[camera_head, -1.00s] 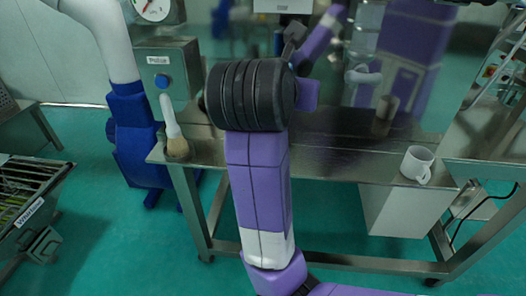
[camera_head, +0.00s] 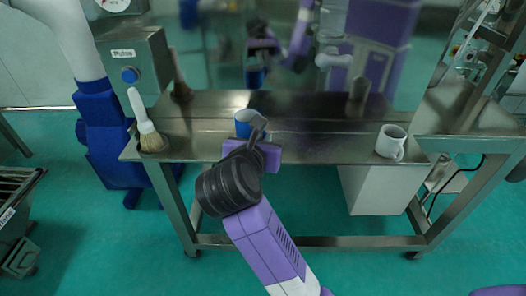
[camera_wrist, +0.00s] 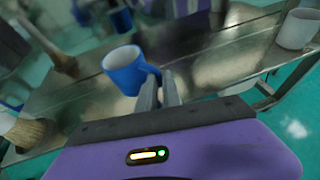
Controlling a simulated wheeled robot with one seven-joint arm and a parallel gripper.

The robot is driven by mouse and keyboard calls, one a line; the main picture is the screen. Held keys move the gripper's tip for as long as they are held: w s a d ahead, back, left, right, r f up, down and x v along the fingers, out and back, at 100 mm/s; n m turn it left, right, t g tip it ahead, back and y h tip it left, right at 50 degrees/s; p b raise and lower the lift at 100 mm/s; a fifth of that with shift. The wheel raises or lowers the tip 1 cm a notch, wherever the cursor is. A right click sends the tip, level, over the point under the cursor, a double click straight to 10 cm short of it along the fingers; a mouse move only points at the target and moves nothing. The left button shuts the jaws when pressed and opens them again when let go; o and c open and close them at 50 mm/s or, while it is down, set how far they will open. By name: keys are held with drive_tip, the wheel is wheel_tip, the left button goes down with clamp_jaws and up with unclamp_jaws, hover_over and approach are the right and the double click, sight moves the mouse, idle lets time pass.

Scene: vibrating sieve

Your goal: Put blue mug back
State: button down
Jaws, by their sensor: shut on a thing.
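The blue mug (camera_head: 242,122) is at the metal table (camera_head: 310,150), left of its middle. It also shows in the wrist view (camera_wrist: 122,72), with its pale inside and its handle toward my fingers. My gripper (camera_head: 259,128) is at the mug's right side. In the wrist view my gripper's fingers (camera_wrist: 160,88) are shut on the mug's handle. The mug looks roughly upright in the head view. I cannot tell whether its base touches the table. My gripper hides its lower part in the head view.
A white mug (camera_head: 390,143) stands near the table's front right edge. A brush (camera_head: 148,130) stands at the table's left end, beside a control box (camera_head: 133,72). The shiny panel behind mirrors the scene. The tabletop between the two mugs is clear.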

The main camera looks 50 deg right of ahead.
drive_tip(key=shift+f, duration=1.95)
drive_tip(key=shift+f, duration=0.15)
drive_tip(key=c, duration=1.5)
unclamp_jaws()
